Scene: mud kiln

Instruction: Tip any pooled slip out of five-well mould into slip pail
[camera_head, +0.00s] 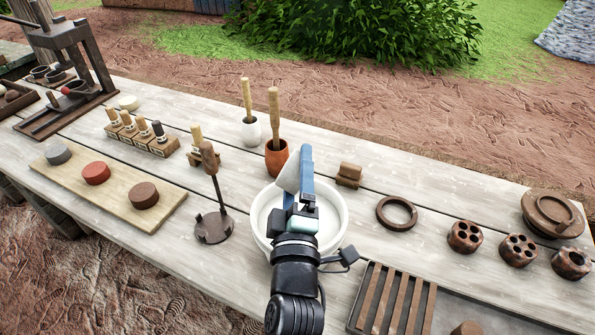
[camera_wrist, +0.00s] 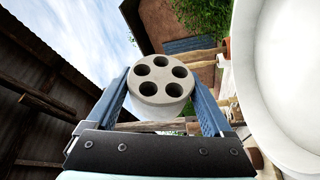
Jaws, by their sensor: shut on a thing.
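The five-well mould (camera_wrist: 160,80) is a pale grey block with several round holes in one face, which faces the wrist camera. The holes look dark inside; I cannot make out any slip. My gripper (camera_wrist: 160,92) is shut on the mould, a blue finger on either side. In the head view the mould (camera_head: 289,173) shows as a pale wedge beside my blue finger, turned on its side above the far part of the white slip pail (camera_head: 339,232). My wrist hides the pail's middle. The pail (camera_wrist: 292,80) fills the right of the tilted wrist view.
Two pots with wooden handles, one white (camera_head: 249,133) and one brown (camera_head: 276,158), stand just behind the pail. An iron stand (camera_head: 213,228) is to its left. A wooden block (camera_head: 348,176) and dark ring (camera_head: 397,213) lie right. A slatted rack (camera_head: 392,300) is nearer.

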